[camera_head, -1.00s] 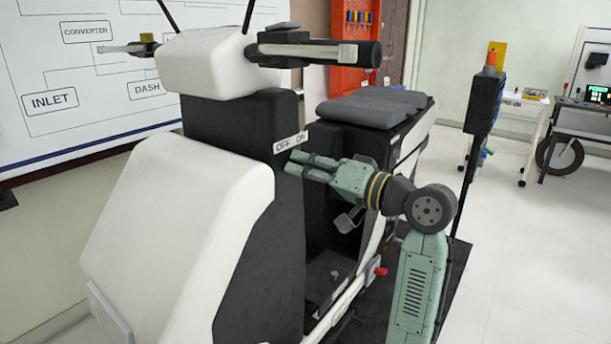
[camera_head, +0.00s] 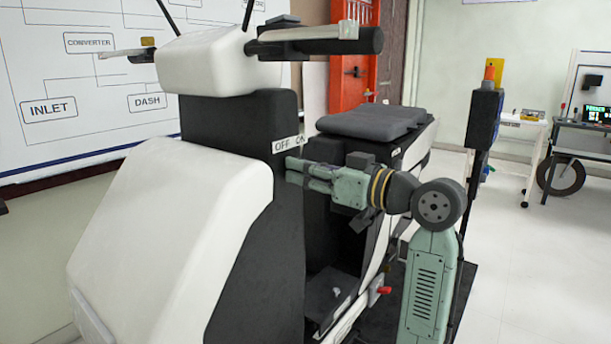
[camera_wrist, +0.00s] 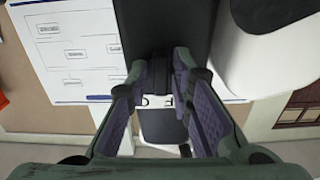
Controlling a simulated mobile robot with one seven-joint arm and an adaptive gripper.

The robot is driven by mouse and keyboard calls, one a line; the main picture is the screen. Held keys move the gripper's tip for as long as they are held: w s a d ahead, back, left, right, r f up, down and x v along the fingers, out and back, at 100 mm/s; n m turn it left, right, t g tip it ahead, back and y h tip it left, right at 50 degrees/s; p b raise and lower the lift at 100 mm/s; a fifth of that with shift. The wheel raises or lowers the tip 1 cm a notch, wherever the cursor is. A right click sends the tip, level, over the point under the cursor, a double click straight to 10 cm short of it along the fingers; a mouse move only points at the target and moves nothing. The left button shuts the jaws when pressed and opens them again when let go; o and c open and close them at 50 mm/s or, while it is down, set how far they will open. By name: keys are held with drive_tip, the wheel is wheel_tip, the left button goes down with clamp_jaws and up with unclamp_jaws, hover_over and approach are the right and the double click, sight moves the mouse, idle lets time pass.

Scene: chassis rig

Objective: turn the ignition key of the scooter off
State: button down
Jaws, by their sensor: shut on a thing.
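The scooter (camera_head: 150,225) stands upright, with white panels and a black column below the handlebar. In the wrist view, the fingers (camera_wrist: 166,72) are close together on a small dark piece at the column, apparently the ignition key, mostly hidden between the tips. The label (camera_wrist: 157,101) also shows there, just past the fingertips. The key's angle cannot be made out.
The handlebar (camera_head: 320,42) is above my gripper and the grey seat (camera_head: 372,122) behind it. A dark post with an orange top (camera_head: 484,118) stands to the right. A whiteboard (camera_head: 60,100) is at the left.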

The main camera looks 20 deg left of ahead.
drive_tip(key=shift+n, duration=0.3)
drive_tip(key=c, duration=1.6)
unclamp_jaws()
drive_tip(key=shift+c, duration=0.2)
drive_tip(key=shift+d, duration=0.1)
drive_tip(key=v, duration=1.2)
drive_tip(key=shift+s, duration=0.1)
